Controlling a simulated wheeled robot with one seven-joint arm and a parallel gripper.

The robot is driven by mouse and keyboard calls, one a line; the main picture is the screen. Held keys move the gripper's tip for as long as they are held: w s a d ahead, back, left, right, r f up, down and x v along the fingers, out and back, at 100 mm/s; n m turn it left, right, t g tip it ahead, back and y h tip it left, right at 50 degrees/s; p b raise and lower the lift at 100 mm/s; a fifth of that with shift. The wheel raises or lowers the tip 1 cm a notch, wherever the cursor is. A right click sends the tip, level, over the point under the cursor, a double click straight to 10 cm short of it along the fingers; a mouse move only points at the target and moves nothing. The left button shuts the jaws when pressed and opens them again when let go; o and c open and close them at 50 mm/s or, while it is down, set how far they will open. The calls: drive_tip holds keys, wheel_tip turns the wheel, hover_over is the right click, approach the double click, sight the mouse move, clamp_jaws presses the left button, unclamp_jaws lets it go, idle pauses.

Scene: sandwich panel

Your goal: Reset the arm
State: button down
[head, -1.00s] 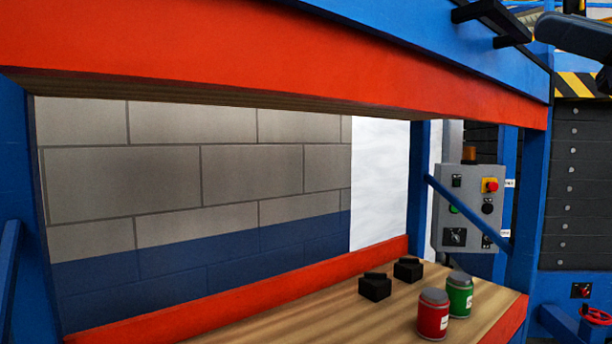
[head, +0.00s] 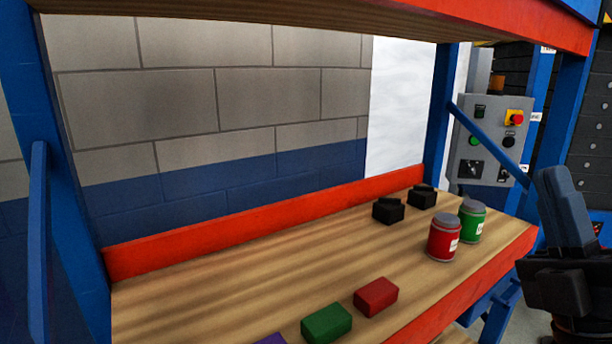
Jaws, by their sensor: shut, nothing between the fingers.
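My gripper (head: 558,185) is at the right edge of the head view, in front of the rack's right end. Its dark fingers are together and point upward from a black body. Nothing shows between them. It is apart from the shelf and the objects on it. The rest of my arm is mostly out of view.
A wooden shelf (head: 215,285) with red edges bears a red can (head: 443,240), a green can (head: 472,222), two black blocks (head: 388,210), a red block (head: 376,297), a green block (head: 326,323) and a partly cut-off purple block (head: 270,340). Blue posts and an upper shelf frame it.

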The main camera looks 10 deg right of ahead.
drive_tip(key=s+a+f+m+g+h, duration=0.2)
drive_tip(key=f+m+h, duration=0.2)
drive_tip(key=f+m, duration=0.2)
drive_tip(key=s+a+f+m+g+h, duration=0.1)
drive_tip(key=s+a+f+m+h, duration=0.1)
drive_tip(key=s+f+m+h, duration=0.25)
drive_tip(key=s+a+f+m+g+y, duration=0.1)
drive_tip(key=s+f+m+g, duration=0.3)
drive_tip(key=s+f, duration=0.4)
drive_tip(key=s+a+f+m+g+y, duration=0.2)
drive_tip(key=s+a+f+m+g, duration=0.1)
drive_tip(key=s+f+m+g, duration=0.2)
drive_tip(key=s+f+g, duration=0.2)
drive_tip(key=s+f, duration=0.2)
drive_tip(key=s, duration=0.2)
drive_tip(key=shift+s+a+f, duration=0.25)
drive_tip(key=shift+s, duration=0.05)
